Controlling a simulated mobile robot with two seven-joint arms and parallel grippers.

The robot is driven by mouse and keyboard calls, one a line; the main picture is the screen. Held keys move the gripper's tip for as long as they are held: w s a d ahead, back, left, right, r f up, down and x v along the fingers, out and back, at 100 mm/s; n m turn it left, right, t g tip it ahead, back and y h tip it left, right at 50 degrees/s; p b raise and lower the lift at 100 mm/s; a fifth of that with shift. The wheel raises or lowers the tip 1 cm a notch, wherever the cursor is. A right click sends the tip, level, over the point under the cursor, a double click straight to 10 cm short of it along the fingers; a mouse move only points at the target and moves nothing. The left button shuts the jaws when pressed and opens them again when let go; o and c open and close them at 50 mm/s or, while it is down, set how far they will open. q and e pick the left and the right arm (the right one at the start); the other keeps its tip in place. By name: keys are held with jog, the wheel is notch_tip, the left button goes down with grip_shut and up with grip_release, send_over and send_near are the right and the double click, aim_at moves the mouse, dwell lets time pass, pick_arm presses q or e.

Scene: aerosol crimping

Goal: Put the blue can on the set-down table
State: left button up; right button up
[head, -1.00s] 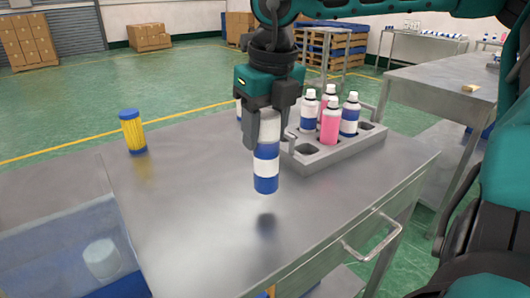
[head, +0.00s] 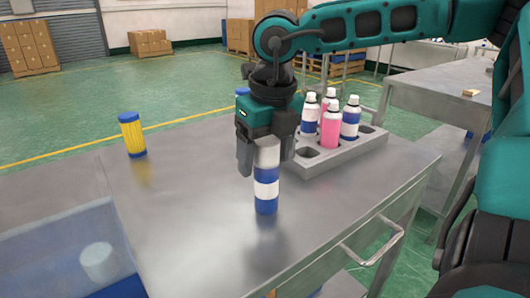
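The blue can (head: 266,190), blue and white banded with a pale top, stands upright on the steel table (head: 190,235), its base meeting its reflection. My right gripper (head: 266,158) points down over it, one finger on each side of the can's upper part. The fingers look spread, with the left one slightly clear of the can; the right one's contact is hard to tell. My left gripper is not in view.
A grey rack (head: 350,152) with blue-and-white and pink bottles stands close behind right. A yellow cylinder with blue ends (head: 132,134) stands at the table's far left. A translucent blue bin (head: 60,260) is at lower left. The table's front left is clear.

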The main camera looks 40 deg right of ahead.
jog(key=shift+r, duration=0.45)
jog(key=r, duration=0.3)
jog(key=s+r+p, duration=0.1)
jog(key=r, duration=0.3)
jog(key=r+p, duration=0.1)
jog(key=r, duration=0.2)
jog(key=shift+s+a+r, duration=0.1)
jog(key=shift+s+r, duration=0.3)
jog(key=shift+r, duration=0.25)
jog(key=shift+p, duration=0.3)
